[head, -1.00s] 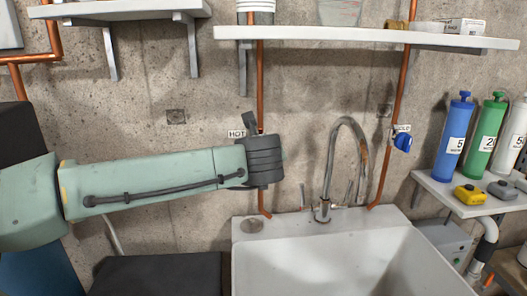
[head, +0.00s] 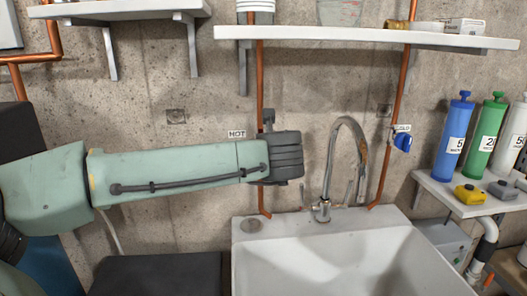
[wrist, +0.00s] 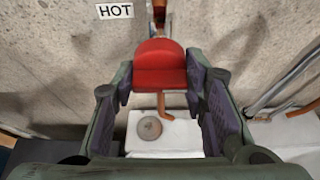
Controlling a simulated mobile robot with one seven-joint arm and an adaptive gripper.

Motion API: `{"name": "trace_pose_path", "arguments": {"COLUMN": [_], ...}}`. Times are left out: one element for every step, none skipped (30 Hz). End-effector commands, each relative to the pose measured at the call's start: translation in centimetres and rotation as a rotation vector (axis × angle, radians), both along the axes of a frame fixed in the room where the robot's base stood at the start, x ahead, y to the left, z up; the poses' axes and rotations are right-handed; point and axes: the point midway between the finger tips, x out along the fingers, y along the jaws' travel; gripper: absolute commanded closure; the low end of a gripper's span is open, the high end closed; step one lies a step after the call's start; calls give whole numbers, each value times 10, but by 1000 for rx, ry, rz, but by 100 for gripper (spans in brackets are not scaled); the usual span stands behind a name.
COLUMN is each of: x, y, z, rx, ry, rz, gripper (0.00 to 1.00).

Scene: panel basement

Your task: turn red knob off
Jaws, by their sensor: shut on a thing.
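The red knob (wrist: 160,66) shows in the wrist view, just below and right of the HOT label (wrist: 114,11). It sits between the two fingers of my gripper (wrist: 160,84), which is shut on it from both sides. In the head view my gripper's dark grey end (head: 285,158) is at the left copper pipe (head: 260,90), right of the HOT label. The knob and fingertips are hidden behind it there.
A white sink (head: 330,262) with a curved faucet (head: 331,165) lies below. A blue knob (head: 403,142) sits on the right copper pipe by the COLD label. A white shelf (head: 370,38) hangs above. Several bottles stand on a right shelf.

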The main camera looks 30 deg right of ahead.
Motion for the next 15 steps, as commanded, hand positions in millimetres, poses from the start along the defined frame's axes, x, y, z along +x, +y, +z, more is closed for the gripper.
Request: {"name": "trace_pose_path", "arguments": {"x": [0,0,0,0,0,0,0,0,0,0,0,0,0,0,0], "y": [1,1,1,1,1,0,0,0,0,0,0,0,0,0,0], "z": [0,0,0,0,0,0,0,0,0,0,0,0,0,0,0], "rx": [2,2,2,2,2,2,1,0,0,0,0,0,0,0,-1], "ry": [0,-1,-1,-1,-1,-1,0,0,0,0,0,0,0,0,-1], "rz": [1,1,1,1,1,1,2,1,1,1,1,1,1,1,1], "gripper": [88,88,88,88,59,57,55,53,50,48,46,43,42,42,42]}}
